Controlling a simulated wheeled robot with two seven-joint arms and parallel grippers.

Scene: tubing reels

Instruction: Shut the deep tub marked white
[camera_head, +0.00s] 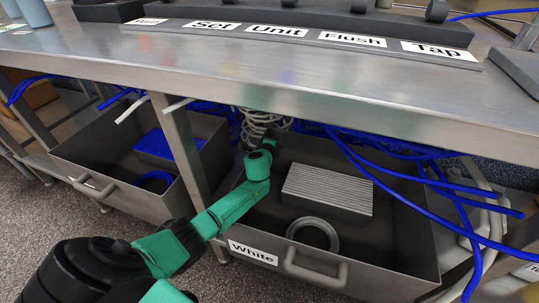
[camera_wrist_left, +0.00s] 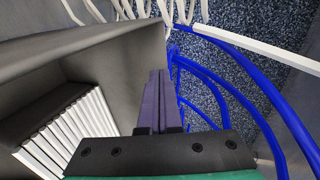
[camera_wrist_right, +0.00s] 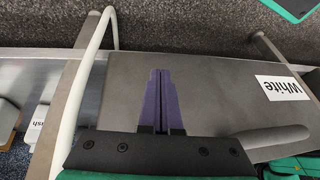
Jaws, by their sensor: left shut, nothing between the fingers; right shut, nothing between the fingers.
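The deep tub marked White (camera_head: 400,255) is a grey metal drawer, pulled out open under the bench. Its white label (camera_head: 253,252) and pale bar handle (camera_head: 315,270) are on its front; the label also shows in the right wrist view (camera_wrist_right: 282,88). Inside lie a ribbed grey block (camera_head: 328,190) and a grey ring (camera_head: 313,233). My left gripper (camera_wrist_left: 158,72) is shut and empty by a tub wall; in the head view its arm reaches across the tub's left side and its fingertips are unclear. My right gripper (camera_wrist_right: 161,72) is shut and empty near the tub's front, outside the head view.
A second open tub (camera_head: 150,200) at the left holds a blue block (camera_head: 168,146) and a blue ring (camera_head: 154,181). A bench leg (camera_head: 182,150) stands between the tubs. Blue tubing (camera_head: 425,215) hangs at the right. The bench top (camera_head: 250,80) overhangs the tubs.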

